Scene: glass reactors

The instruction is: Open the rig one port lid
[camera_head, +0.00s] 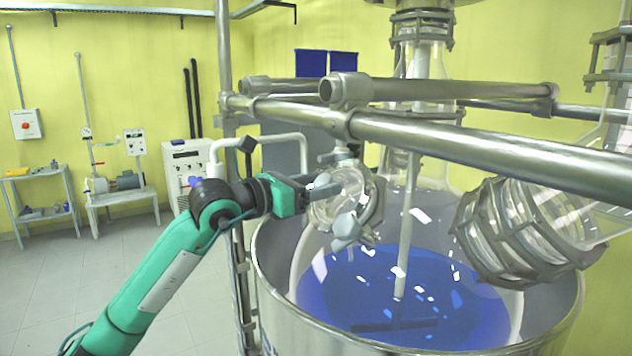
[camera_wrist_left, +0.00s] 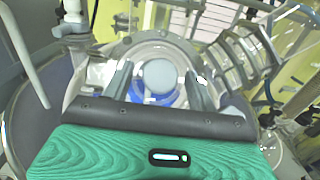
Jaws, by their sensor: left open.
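The port (camera_head: 345,198) is a short clear glass neck with a grey clamp ring, on the near left side of the glass vessel top, below the steel rails. In the left wrist view its round glass lid (camera_wrist_left: 150,50) faces me, with a pale grey round knob (camera_wrist_left: 159,76) in the middle. My left gripper (camera_head: 320,188) is at the port from the left. Its open fingers (camera_wrist_left: 158,82) lie one on each side of the knob, apart from each other. Whether they touch it, I cannot tell. My right gripper is not in view.
Thick steel rails (camera_head: 480,140) cross just above and right of the port. A steel tank (camera_head: 300,330) with blue contents (camera_head: 400,300) lies below. A larger clamped glass neck (camera_head: 510,230) is at right. Benches with equipment (camera_head: 125,190) stand far left; the floor there is clear.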

